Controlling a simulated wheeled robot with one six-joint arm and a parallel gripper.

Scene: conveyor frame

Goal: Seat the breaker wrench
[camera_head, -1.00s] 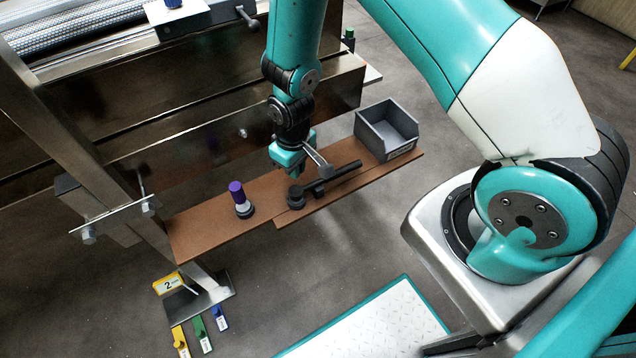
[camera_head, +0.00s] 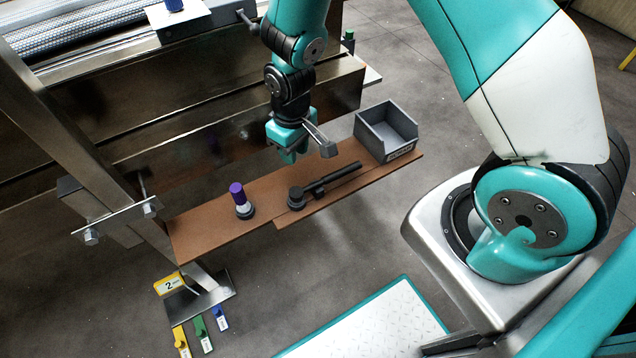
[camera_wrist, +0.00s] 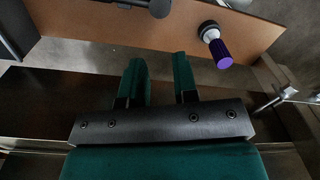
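The black breaker wrench (camera_head: 330,181) lies flat on the brown shelf board, its round head to the left and its handle pointing right toward the grey bin. Only part of the wrench (camera_wrist: 158,7) shows at the top edge of the wrist view. My gripper (camera_head: 288,157) hangs above and behind the wrench, apart from it. In the wrist view its two teal fingers (camera_wrist: 160,82) stand apart with nothing between them. A purple-topped piece with a white collar and dark base (camera_head: 240,200) stands upright on the board, left of the wrench.
The brown board (camera_head: 205,232) is bare at its left end. A grey open bin (camera_head: 388,135) stands at its right end. Metal beams (camera_head: 190,145) of the conveyor frame rise close behind. A clamp bar (camera_head: 118,220) juts out at the left. Coloured tags (camera_head: 198,325) lie on the floor.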

